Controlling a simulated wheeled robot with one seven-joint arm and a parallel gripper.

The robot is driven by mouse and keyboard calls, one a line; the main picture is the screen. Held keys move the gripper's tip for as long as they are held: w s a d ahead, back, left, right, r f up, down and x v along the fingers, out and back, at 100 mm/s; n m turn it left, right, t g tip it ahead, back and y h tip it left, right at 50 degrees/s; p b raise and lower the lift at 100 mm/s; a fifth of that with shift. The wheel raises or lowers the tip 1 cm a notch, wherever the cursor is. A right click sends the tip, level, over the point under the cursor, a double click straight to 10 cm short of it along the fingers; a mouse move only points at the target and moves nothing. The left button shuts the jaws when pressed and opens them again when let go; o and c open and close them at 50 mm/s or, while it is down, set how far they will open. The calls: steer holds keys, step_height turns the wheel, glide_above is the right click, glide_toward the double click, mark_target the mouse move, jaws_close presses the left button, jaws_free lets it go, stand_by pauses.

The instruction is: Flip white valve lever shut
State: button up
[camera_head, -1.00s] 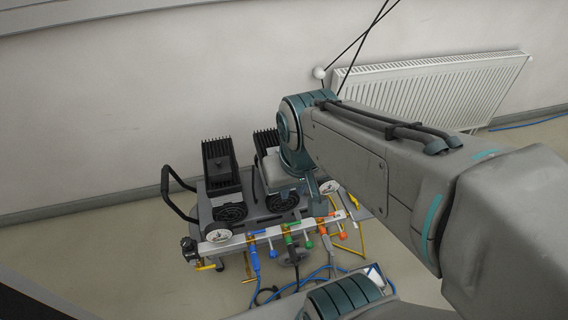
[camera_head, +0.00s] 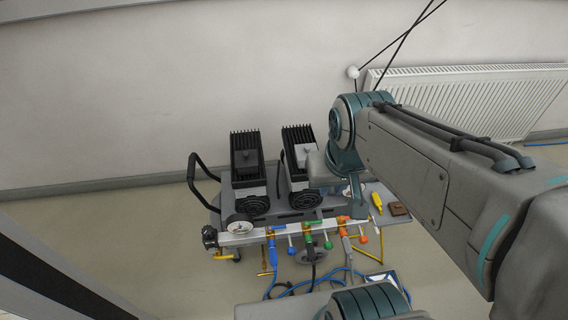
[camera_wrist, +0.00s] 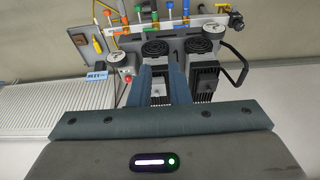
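A silver valve manifold bar (camera_head: 250,237) runs along the front of a grey compressor cart. Blue, green and orange fittings and small levers sit along it, and they also show at the top of the wrist view, where the bar (camera_wrist: 205,22) appears upside down. I cannot clearly pick out a white lever among them. My gripper (camera_wrist: 162,70) shows in the wrist view with its two blue-grey fingers apart and nothing seen between them. The fingers point toward the cart, short of the manifold in that picture. In the head view my wrist hangs over the cart's right part.
Two black finned compressor units (camera_head: 246,160) stand on the cart, with a black handle (camera_head: 200,180) at left and a round gauge (camera_head: 240,226). A yellow tool (camera_head: 377,202) lies at right. Blue hoses (camera_head: 283,278) trail below. A white radiator (camera_head: 470,95) is on the wall.

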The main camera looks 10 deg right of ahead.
jaws_close()
steer(key=w+d+f+m+y+b, duration=0.3)
steer(key=d+f+m+y+b, duration=0.15)
steer(key=f, duration=0.75)
steer(key=w+d+f+m+y+b, duration=0.2)
steer(key=d+f+m+y+b, duration=0.3)
steer(key=f, duration=0.7)
steer(key=w+d+f+m+y+b, duration=0.25)
steer(key=f+m+b, duration=0.35)
steer(key=f, duration=0.6)
steer(key=s+d+f+m+t+h+b, duration=0.1)
steer(key=d+f+m+t+h+b, duration=0.3)
steer(key=f+m, duration=0.4)
steer(key=s+d+f+m+t+h+b, duration=0.1)
steer(key=d+f+m+t+h+b, duration=0.3)
steer(key=f+m+t, duration=0.4)
steer(key=s+d+f+m+t+h+b, duration=0.1)
steer(key=d+f+m+t+h+b, duration=0.2)
steer(key=f, duration=1.1)
steer(key=d+m+t+h, duration=0.2)
steer(key=d+m+t, duration=0.1)
steer(key=d+m, duration=0.1)
steer(key=shift+s+d+m+b, duration=0.2)
steer(key=shift+d+m+b, duration=0.2)
steer(key=shift+m, duration=0.25)
steer(key=shift+w, duration=0.15)
